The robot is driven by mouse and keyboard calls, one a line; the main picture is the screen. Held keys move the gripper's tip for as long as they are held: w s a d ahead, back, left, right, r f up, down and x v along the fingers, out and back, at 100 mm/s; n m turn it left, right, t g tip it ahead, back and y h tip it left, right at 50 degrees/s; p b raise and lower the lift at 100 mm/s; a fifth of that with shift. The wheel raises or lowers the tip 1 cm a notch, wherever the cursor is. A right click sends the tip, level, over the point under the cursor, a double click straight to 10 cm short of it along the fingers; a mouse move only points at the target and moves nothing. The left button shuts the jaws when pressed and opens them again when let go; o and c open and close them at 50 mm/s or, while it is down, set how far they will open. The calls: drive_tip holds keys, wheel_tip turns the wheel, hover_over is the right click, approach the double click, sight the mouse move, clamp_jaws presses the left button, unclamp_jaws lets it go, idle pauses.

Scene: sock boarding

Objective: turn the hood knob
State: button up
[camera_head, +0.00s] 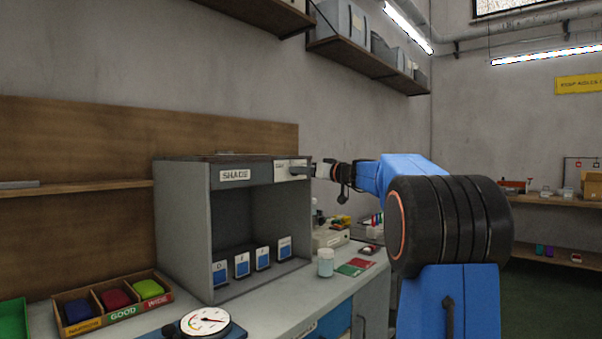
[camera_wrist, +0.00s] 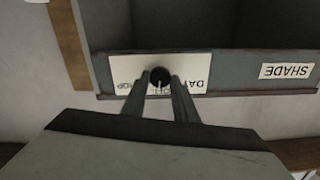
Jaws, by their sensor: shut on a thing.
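The hood (camera_head: 183,235) is a grey open-fronted box marked SHADE, standing on the bench. Its knob (camera_wrist: 160,76) is small, round and black with a pale pointer line, on a white label plate (camera_wrist: 203,64) on the hood's front top edge. In the head view the plate (camera_head: 283,170) shows at the right end of that edge, and my gripper hides the knob. My gripper (camera_wrist: 160,84) has its two fingers on either side of the knob and is shut on it. In the head view my gripper (camera_head: 305,171) reaches the plate from the right.
Inside the hood stand several blue-and-white lettered cards (camera_head: 242,265). In front are a dial gauge (camera_head: 205,322) and a compartment tray (camera_head: 112,311) with coloured bundles. A jar (camera_head: 326,262) and red and green swatches (camera_head: 350,269) lie right of the hood. Shelves hang above.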

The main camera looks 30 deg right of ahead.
drive_tip(key=shift+d+m, duration=0.1)
drive_tip(key=shift+m, duration=3.7)
drive_tip(key=shift+f+m, duration=0.1)
drive_tip(key=shift+m, duration=0.2)
drive_tip(key=o, duration=1)
drive_tip(key=v, duration=1.7)
drive_tip(key=shift+s+d, duration=0.1)
drive_tip(key=shift+s, duration=0.05)
